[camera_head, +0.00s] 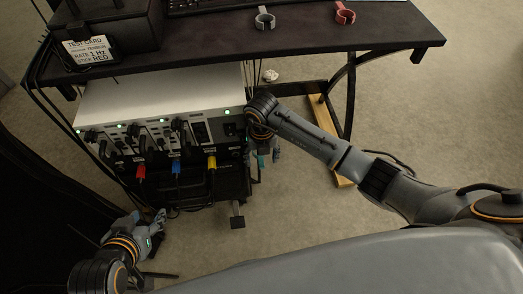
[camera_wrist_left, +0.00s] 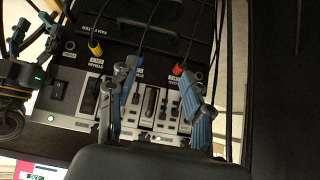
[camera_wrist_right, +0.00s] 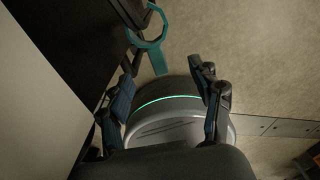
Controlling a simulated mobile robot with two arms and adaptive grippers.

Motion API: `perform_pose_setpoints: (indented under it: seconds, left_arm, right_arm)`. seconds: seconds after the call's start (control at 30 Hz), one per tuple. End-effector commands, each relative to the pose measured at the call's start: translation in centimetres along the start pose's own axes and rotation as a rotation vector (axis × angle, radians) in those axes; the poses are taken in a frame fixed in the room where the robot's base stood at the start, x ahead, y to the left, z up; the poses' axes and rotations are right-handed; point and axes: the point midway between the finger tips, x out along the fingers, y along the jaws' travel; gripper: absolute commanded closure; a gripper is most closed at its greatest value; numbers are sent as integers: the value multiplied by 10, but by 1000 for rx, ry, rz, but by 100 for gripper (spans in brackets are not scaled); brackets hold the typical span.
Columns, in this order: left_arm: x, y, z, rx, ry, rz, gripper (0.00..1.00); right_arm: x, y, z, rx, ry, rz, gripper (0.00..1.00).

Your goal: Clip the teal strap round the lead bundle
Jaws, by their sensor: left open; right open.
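The teal strap (camera_wrist_right: 150,42) is an open ring with a short tail in the right wrist view, against a dark part. A small teal bit of it (camera_head: 261,160) shows in the head view at the unit's right side. My right gripper (camera_wrist_right: 165,68) is open, with the strap's tail ahead of and between its fingertips, apparently not gripped. My left gripper (camera_head: 152,222) is open and low at the lower left in the head view. In the left wrist view it (camera_wrist_left: 158,75) faces the unit's panel. Dark leads (camera_wrist_left: 150,22) run from the plugs; where they bundle is unclear.
The white-topped unit (camera_head: 165,95) has red (camera_head: 141,172), blue (camera_head: 176,168) and yellow (camera_head: 212,163) plugs in front. The dark desk (camera_head: 220,40) above holds a grey clip (camera_head: 264,18), a red clip (camera_head: 344,14) and a test card (camera_head: 90,50). Floor at right is mostly clear.

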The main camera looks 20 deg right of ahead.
Motion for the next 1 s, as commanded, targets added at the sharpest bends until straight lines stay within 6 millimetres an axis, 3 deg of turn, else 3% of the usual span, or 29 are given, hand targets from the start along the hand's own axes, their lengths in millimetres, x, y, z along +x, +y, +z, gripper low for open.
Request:
perform_pose_setpoints:
  seconds: [1.0]
  left_arm:
    - [-32, -8, 63, -9, -337, -18, 50]
  right_arm:
    - [-23, 0, 0, 0, 0, 0, 35]
